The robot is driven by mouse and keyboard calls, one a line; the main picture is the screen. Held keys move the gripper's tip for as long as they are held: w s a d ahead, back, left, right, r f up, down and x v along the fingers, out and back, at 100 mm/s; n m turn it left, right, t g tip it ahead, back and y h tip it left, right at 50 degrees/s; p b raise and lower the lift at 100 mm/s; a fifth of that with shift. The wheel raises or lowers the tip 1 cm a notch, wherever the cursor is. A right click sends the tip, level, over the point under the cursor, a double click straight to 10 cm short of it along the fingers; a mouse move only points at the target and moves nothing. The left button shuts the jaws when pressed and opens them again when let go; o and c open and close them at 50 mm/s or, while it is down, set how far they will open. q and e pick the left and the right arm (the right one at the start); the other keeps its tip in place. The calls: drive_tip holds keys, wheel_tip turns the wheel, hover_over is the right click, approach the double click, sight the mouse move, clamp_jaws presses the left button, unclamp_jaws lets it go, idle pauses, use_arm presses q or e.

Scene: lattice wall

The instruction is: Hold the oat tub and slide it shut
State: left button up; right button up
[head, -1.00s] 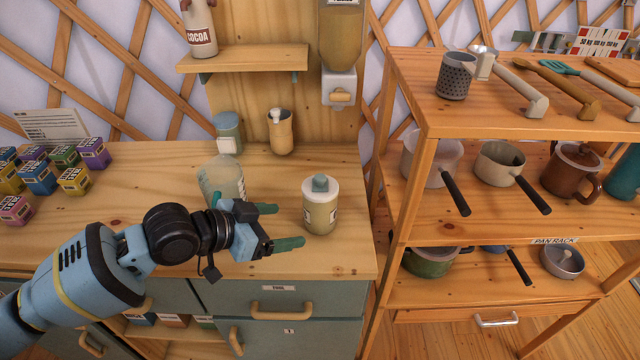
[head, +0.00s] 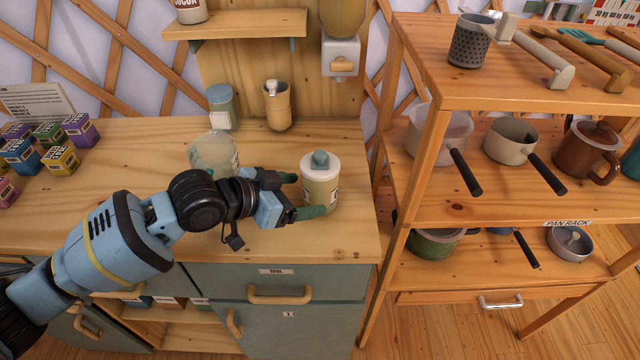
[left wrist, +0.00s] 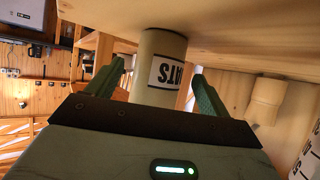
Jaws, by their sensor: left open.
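The oat tub (head: 321,184) is a cream, upright tub with a white top and a grey-green knob, standing on the wooden counter near its right end. In the left wrist view the tub stands between the two fingers (left wrist: 158,88), with gaps visible on both sides. Whether the top is fully closed cannot be told. My right gripper is not in view.
A clear jar (head: 213,153) stands left of the tub, close behind my left gripper. A teal canister (head: 222,108) and a wooden cup (head: 278,108) stand at the back. The pan rack (head: 430,150) rises to the right. Counter in front of the tub is clear.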

sight(305, 193)
use_arm(q)
drive_tip(key=shift+b+x, duration=0.3)
drive_tip(key=shift+x, duration=1.9)
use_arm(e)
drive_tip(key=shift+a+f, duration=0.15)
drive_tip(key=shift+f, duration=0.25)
use_arm(q)
drive_tip(key=shift+c, duration=0.2)
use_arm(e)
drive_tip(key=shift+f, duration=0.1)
use_arm(q)
drive_tip(key=c, duration=0.6)
drive_tip(key=shift+o, duration=0.3)
drive_tip(key=c, duration=0.3)
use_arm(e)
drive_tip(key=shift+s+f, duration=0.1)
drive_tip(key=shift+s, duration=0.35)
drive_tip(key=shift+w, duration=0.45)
